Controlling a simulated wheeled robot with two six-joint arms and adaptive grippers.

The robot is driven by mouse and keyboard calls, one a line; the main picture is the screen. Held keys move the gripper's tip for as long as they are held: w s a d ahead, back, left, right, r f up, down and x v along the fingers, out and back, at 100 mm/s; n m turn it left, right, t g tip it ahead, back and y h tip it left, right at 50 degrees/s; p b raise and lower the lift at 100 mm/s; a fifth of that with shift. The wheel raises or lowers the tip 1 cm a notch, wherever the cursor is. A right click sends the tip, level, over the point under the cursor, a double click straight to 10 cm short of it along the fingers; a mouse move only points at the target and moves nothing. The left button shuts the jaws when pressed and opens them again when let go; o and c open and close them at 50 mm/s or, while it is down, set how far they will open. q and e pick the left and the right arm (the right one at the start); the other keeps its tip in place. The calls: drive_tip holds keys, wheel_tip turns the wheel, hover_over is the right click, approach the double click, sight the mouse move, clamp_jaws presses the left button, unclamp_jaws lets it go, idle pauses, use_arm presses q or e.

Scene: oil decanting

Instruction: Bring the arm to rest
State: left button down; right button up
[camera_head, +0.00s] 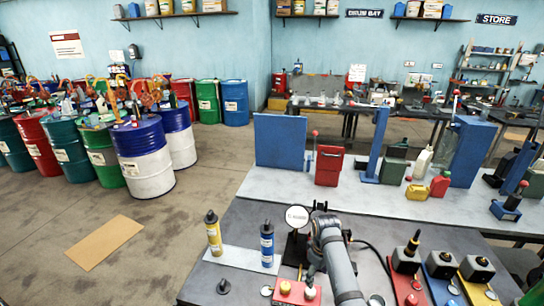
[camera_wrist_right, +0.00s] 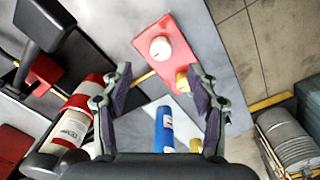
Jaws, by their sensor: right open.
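My right arm (camera_head: 338,262) comes up from the bottom of the head view and bends over the front grey table beside a round white sign on a black stand (camera_head: 297,218). My right gripper (camera_wrist_right: 158,78) is open, and nothing shows held between its fingers in the right wrist view. Beyond the fingers are a red box with a white and a yellow knob (camera_wrist_right: 166,48) and a blue bottle (camera_wrist_right: 164,128). In the head view the blue bottle (camera_head: 267,245) stands upright beside a yellow bottle (camera_head: 213,235). My left gripper is out of view.
Red, blue and yellow stands (camera_head: 405,265) are right of the arm. Behind, a pale bench (camera_head: 250,185) holds a red canister (camera_head: 328,166), a blue column and several containers. Several drums (camera_head: 143,157) stand at the left. Open floor lies around a cardboard sheet (camera_head: 105,242).

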drive_tip(key=s+d+f+m+t, duration=0.1)
drive_tip(key=s+d+f+m, duration=0.25)
drive_tip(key=s, duration=0.45)
drive_tip(key=s+d+r+m+t, duration=0.1)
drive_tip(key=s+r+m, duration=0.15)
drive_tip(key=s, duration=0.65)
drive_tip(key=s+d+r+m+t, duration=0.15)
drive_tip(key=s+r, duration=0.25)
drive_tip(key=s, duration=0.5)
drive_tip(key=s+d+f+g+h+b, duration=0.2)
drive_tip(key=f+b, duration=0.6)
drive_tip(key=f, duration=2.8)
drive_tip(key=s+d+f+y+b, duration=0.1)
drive_tip(key=s+f+b, duration=0.4)
drive_tip(key=s+f, duration=1.4)
drive_tip(key=shift+d+f, duration=0.3)
drive_tip(key=shift+d, duration=0.25)
